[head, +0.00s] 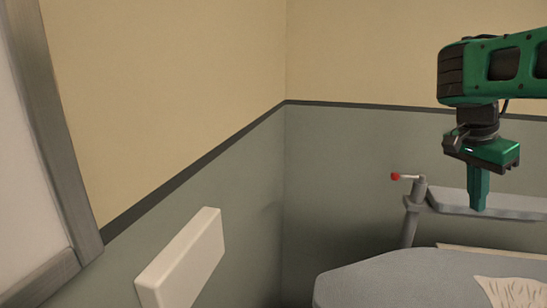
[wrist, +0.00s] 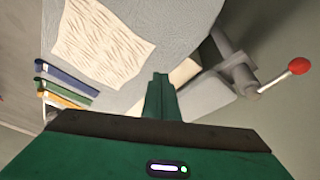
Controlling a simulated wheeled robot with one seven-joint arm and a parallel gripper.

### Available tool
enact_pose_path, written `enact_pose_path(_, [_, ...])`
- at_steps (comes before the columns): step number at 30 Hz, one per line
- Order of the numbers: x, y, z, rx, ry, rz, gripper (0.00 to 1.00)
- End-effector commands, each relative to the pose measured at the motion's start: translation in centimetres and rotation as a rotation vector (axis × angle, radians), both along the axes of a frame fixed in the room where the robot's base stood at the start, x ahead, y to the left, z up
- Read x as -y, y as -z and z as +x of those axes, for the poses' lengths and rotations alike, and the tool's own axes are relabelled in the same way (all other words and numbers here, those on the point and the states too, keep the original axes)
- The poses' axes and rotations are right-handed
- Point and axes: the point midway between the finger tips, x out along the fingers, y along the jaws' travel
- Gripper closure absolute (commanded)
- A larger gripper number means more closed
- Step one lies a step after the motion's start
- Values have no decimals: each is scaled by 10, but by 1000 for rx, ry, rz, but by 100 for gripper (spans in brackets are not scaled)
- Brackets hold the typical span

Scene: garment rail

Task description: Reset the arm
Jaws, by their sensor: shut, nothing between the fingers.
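My gripper (head: 478,205) is green and hangs pointing down from my green arm at the right of the head view. Its fingers are closed together with nothing between them. In the wrist view the shut fingers (wrist: 158,85) point away from the green gripper body. In the head view the fingertips appear in front of a narrow grey board (head: 515,206). No garment is in the gripper.
A grey padded surface (head: 400,275) lies below, with a cream patterned cloth (wrist: 100,40) on it. A post with a red-knobbed lever (head: 396,176) stands left of my gripper. Blue, green and orange items (wrist: 65,85) show at left in the wrist view. A white wall box (head: 185,262) is at left.

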Motion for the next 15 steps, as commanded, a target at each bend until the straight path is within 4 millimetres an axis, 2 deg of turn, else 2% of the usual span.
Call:
enact_pose_path(1, [11,12,-21,-30,-47,23,100])
enact_pose_path(3, [19,28,-46,-66,-130,58,100])
enact_pose_path(7, [22,60,-93,-120,-289,126,100])
enact_pose_path(11, [12,92,-141,-154,-446,195,100])
enact_pose_path(15, [-8,121,-184,-168,-598,258,100])
